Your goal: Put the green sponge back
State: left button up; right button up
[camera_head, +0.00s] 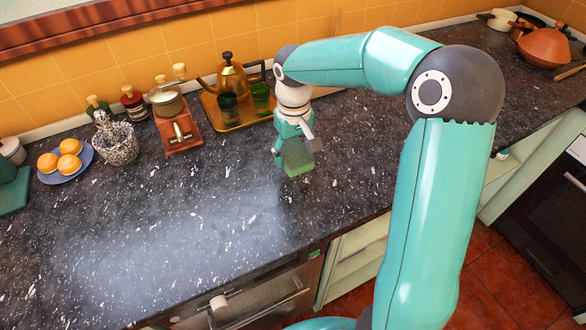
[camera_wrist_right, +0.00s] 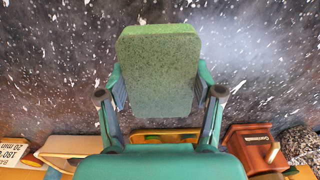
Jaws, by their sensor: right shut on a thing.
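The green sponge (camera_head: 298,168) is a block with a brighter green face, held below my right gripper in the head view. My right gripper (camera_head: 294,150) is shut on it, with the hand pointing down over the dark speckled counter (camera_head: 200,215). In the right wrist view the sponge (camera_wrist_right: 160,70) sits between the two fingers (camera_wrist_right: 162,92), gripped by its sides, and its outer end sticks out past them. I cannot tell whether its lower end touches the counter. My left gripper is not in view.
Behind the gripper stands an amber tray (camera_head: 243,123) with a kettle (camera_head: 231,80) and glasses. Left of it are a wooden grinder (camera_head: 178,134), a speckled mortar (camera_head: 115,146) and a blue plate (camera_head: 57,178) of orange items. A tagine (camera_head: 545,48) stands far right. The front counter is clear.

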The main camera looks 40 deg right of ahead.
aim_at(294, 151)
jog(key=shift+f, duration=3.05)
jog(key=shift+f, duration=0.15)
jog(key=o, duration=1.1)
notch_tip(294, 151, up, 12)
jog(key=shift+r, duration=0.2)
